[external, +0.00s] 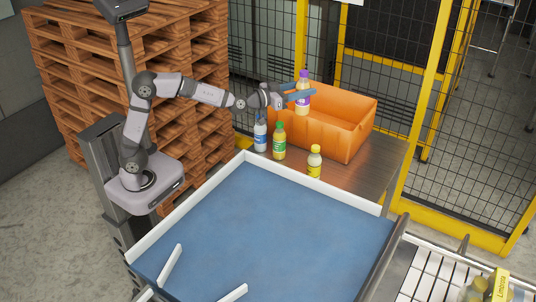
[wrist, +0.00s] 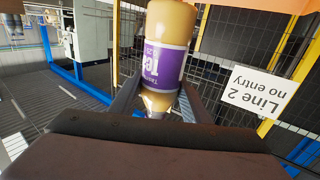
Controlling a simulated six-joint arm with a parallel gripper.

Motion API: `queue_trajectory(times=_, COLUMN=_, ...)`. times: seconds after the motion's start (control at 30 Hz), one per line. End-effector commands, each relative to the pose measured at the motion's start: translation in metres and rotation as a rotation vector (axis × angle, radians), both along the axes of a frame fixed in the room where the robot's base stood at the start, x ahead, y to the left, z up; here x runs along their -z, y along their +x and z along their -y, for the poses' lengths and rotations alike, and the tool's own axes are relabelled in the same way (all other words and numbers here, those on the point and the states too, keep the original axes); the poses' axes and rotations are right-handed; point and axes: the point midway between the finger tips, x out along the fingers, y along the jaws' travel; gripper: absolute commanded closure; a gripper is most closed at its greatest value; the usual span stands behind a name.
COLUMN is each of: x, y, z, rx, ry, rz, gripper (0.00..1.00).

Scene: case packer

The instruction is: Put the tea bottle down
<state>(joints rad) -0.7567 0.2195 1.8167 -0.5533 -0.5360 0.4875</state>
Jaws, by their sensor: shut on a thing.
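The tea bottle (external: 302,97) has a purple cap, a purple label and a tan body. My gripper (external: 299,94) is shut on it and holds it upright, in front of the orange crate's upper left part in the external view. How far the bottle is above or beside the crate is hard to tell. In the wrist view the tea bottle (wrist: 166,50) shows upside down between the two fingers of my gripper (wrist: 165,100), with "Tea" on its label. The bottle's cap end is out of clear view there.
The orange crate (external: 345,138) stands on a metal table (external: 375,165). A clear bottle (external: 260,136), a green-capped bottle (external: 279,142) and a yellow bottle (external: 314,161) stand in front of it. A blue surface (external: 265,230) with white edges lies nearer. A yellow-framed mesh fence (external: 385,90) is behind.

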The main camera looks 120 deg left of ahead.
Motion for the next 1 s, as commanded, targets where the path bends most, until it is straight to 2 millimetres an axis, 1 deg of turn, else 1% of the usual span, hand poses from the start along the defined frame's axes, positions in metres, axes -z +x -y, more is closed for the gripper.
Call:
queue_trajectory(times=0.03, x=-0.025, y=-0.001, z=0.0, rx=-0.002, ry=0.008, rz=0.01, gripper=0.88)
queue_trajectory(times=0.07, x=-0.036, y=0.0, z=0.0, rx=0.0, ry=0.008, rz=0.01, gripper=0.88)
queue_trajectory(times=0.2, x=-0.059, y=0.0, z=0.0, rx=0.0, ry=0.001, rz=0.004, gripper=0.88)
queue_trajectory(times=0.43, x=-0.084, y=0.0, z=0.0, rx=0.001, ry=0.002, rz=0.002, gripper=0.88)
queue_trajectory(times=0.5, x=-0.081, y=0.015, z=0.013, rx=0.03, ry=-0.001, rz=-0.003, gripper=0.88)
queue_trajectory(times=0.67, x=-0.081, y=0.043, z=0.04, rx=0.092, ry=0.001, rz=-0.003, gripper=0.88)
queue_trajectory(times=0.77, x=-0.081, y=0.065, z=0.063, rx=0.142, ry=0.0, rz=-0.003, gripper=0.88)
queue_trajectory(times=0.87, x=-0.081, y=0.09, z=0.094, rx=0.206, ry=0.0, rz=-0.004, gripper=0.88)
queue_trajectory(times=0.97, x=-0.082, y=0.118, z=0.133, rx=0.281, ry=0.001, rz=-0.005, gripper=0.88)
queue_trajectory(times=1.0, x=-0.082, y=0.128, z=0.149, rx=0.312, ry=0.001, rz=-0.004, gripper=0.88)
